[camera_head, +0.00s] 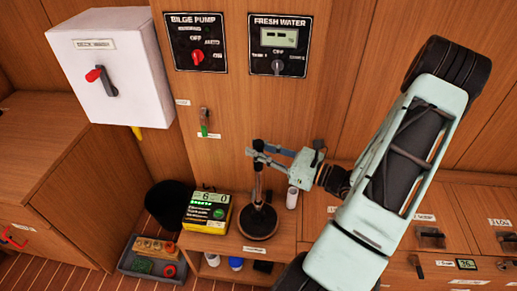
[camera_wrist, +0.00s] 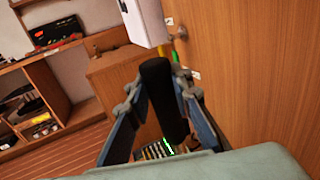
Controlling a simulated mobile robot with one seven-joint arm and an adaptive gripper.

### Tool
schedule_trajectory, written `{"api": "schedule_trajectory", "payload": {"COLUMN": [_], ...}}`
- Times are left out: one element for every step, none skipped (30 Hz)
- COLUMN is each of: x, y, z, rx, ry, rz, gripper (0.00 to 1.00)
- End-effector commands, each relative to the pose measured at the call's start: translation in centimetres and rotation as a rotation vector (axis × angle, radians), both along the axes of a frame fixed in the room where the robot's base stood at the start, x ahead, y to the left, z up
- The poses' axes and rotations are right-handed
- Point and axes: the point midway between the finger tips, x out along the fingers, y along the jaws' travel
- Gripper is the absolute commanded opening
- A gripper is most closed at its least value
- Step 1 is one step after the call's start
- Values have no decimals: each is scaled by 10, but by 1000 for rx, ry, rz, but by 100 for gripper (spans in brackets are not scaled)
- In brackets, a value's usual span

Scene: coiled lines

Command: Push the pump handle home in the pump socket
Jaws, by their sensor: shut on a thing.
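The pump handle (camera_head: 257,182) is a dark upright bar. My gripper (camera_head: 262,153) is shut on its upper part, coming in from the right. In the wrist view the black handle (camera_wrist: 160,95) stands between the two fingers of my gripper (camera_wrist: 157,85). The pump socket (camera_head: 258,221) is a round black base on the low counter, directly below the handle. The handle's lower end meets or hangs just over the socket; I cannot tell how deep it sits.
A yellow-and-black box (camera_head: 207,213) stands left of the socket, and a white bottle (camera_head: 292,197) right of it. A small green-tipped tube (camera_head: 204,122) is on the wall behind. A white switch box (camera_head: 105,65) hangs upper left.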

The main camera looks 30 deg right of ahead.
Motion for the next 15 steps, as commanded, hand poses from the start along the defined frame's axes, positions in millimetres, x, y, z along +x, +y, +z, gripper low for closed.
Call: {"api": "schedule_trajectory", "payload": {"x": [0, 0, 0, 0, 0, 0, 0, 0, 0, 0, 0, 0, 0, 0, 0], "y": [0, 0, 0, 0, 0, 0, 0, 0, 0, 0, 0, 0, 0, 0, 0], "z": [-2, -3, -4, -5, -5, -4, -4, -4, -4, -4, -4, -4, -4, -4, -4], "rx": [1, 1, 1, 1, 0, 0, 0, 0, 0, 0, 0, 1, 1, 1, 1], "ry": [-1, -1, -1, -1, -1, -1, -1, -1, -1, -1, -1, -1, -1, -1, -1], "rz": [0, 0, 0, 0, 0, 0, 0, 0, 0, 0, 0, 0, 0, 0, 0], "gripper": [0, 0, 0, 0, 0, 0, 0, 0, 0, 0, 0, 24, 27, 31, 35]}}
